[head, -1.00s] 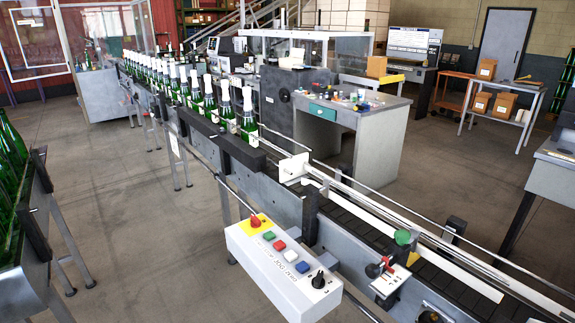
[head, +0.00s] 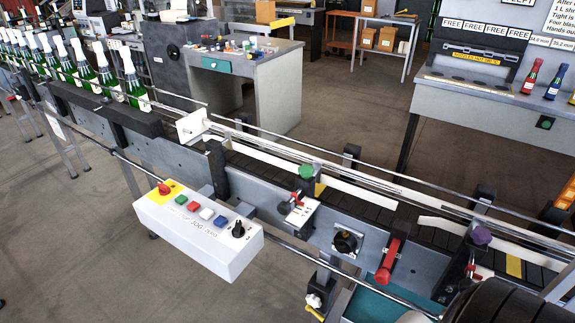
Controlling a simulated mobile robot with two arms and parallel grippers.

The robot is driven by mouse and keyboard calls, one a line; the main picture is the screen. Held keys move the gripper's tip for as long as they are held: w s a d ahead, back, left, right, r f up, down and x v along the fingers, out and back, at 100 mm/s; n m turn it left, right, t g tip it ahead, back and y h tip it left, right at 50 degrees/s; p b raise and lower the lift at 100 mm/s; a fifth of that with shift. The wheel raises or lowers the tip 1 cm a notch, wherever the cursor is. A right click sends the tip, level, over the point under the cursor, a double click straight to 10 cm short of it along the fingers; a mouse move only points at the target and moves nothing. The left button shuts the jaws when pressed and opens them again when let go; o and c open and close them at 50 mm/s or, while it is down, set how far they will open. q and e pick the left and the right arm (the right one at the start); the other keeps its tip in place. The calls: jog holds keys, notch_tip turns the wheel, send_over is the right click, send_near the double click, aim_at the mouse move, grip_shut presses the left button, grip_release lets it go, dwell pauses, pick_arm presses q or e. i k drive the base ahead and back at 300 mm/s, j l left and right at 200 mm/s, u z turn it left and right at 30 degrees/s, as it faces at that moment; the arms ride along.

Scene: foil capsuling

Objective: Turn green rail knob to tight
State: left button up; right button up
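The green rail knob (head: 306,172) sits on top of a dark post at the conveyor's near guide rail, right of the white control box. A small white plate with a red-tipped lever (head: 297,203) is just below it. I cannot tell from this view how tight the knob is. Neither of my grippers shows in the head view. A dark rounded shape fills the bottom right corner.
The conveyor (head: 360,205) runs from upper left to lower right, with green bottles (head: 107,72) upstream. The control box (head: 198,232) juts out in front. A red handle (head: 388,260), black knob (head: 345,242) and purple knob (head: 480,236) lie to the right.

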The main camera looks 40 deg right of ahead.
aim_at(305, 171)
jog(key=z, duration=1.25)
